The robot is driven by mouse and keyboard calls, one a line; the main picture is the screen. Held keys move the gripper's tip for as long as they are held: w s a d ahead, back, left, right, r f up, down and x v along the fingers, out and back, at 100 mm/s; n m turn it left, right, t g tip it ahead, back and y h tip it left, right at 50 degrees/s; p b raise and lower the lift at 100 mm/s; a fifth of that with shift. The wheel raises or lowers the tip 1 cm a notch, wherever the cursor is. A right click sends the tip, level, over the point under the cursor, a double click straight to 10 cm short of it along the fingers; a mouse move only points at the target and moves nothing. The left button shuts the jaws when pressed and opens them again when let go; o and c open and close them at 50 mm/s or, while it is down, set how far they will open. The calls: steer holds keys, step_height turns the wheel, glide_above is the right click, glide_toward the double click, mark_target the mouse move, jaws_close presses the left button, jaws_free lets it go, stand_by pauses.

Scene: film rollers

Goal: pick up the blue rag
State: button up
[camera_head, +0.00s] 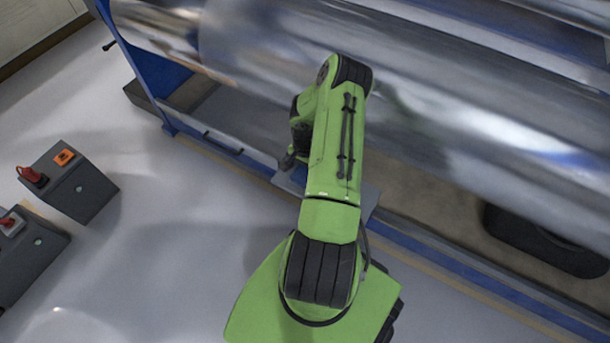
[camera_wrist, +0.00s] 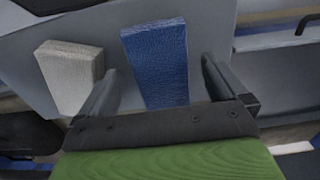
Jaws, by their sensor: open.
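The blue rag (camera_wrist: 157,62) shows in the wrist view as a folded rectangular block with a textured surface. It lies on a flat grey surface (camera_wrist: 205,25), ahead of and between the two fingers of my gripper (camera_wrist: 158,82). The fingers are apart, with nothing seen held between them. The lower end of the rag is hidden behind the gripper body. The gripper (camera_head: 290,160) shows there only in part, as a dark shape beside the arm.
A light grey block (camera_wrist: 70,75) lies left of the rag, close to the left finger. Large shiny metal rollers (camera_head: 450,95) stand behind the arm, with a blue frame (camera_head: 430,238) along their front. Dark boxes (camera_head: 85,190) with red and orange controls stand on the left. The pale floor (camera_head: 150,260) between is clear.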

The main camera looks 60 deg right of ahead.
mark_target(305, 170)
steer(key=shift+f, duration=0.65)
steer(key=shift+r, duration=0.1)
steer(key=c, duration=1)
step_height(305, 170, up, 10)
steer(key=p, duration=0.3)
steer(key=shift+c, duration=0.2)
